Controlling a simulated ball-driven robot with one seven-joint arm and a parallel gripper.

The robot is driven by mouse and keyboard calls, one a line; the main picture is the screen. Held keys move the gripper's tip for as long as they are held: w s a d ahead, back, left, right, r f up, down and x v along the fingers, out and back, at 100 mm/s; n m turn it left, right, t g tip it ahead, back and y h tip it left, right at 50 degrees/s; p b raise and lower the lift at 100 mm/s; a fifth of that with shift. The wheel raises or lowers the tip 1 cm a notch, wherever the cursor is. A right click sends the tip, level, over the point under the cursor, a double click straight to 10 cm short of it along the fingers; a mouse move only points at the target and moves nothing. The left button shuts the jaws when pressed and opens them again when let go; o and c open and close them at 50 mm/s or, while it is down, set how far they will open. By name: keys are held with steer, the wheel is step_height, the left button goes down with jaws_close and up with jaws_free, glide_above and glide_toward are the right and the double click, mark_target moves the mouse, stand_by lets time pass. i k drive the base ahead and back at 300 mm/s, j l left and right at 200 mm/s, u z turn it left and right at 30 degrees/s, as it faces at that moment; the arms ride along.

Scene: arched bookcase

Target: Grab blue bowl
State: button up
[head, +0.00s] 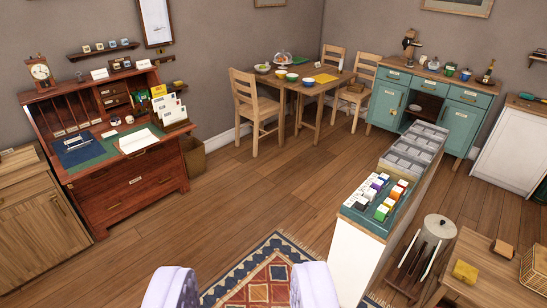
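Several small bowls stand on the wooden dining table (318,92) at the back, far from my gripper. My gripper (242,287) shows at the bottom edge as two pale fingers spread wide apart. Nothing is between them but the floor and rug.
Wooden chairs (257,105) stand around the table. A red-brown desk (130,185) is at left, a teal cabinet (425,105) at back right. A long low unit with trays (385,195) stands right of centre. Open wooden floor (250,190) leads toward the table.

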mark_target(308, 83)
steer(key=i+l, duration=0.1)
steer(key=i, duration=2.9)
steer(key=i+z, duration=0.15)
steer(key=i, duration=2.9)
steer(key=i+j+z, duration=0.1)
steer(key=i+z, duration=0.2)
steer(key=i, duration=0.25)
steer(key=i+j+z, duration=0.25)
steer(key=i, duration=0.25)
steer(key=i+j+z, duration=0.3)
steer(key=i, duration=0.25)
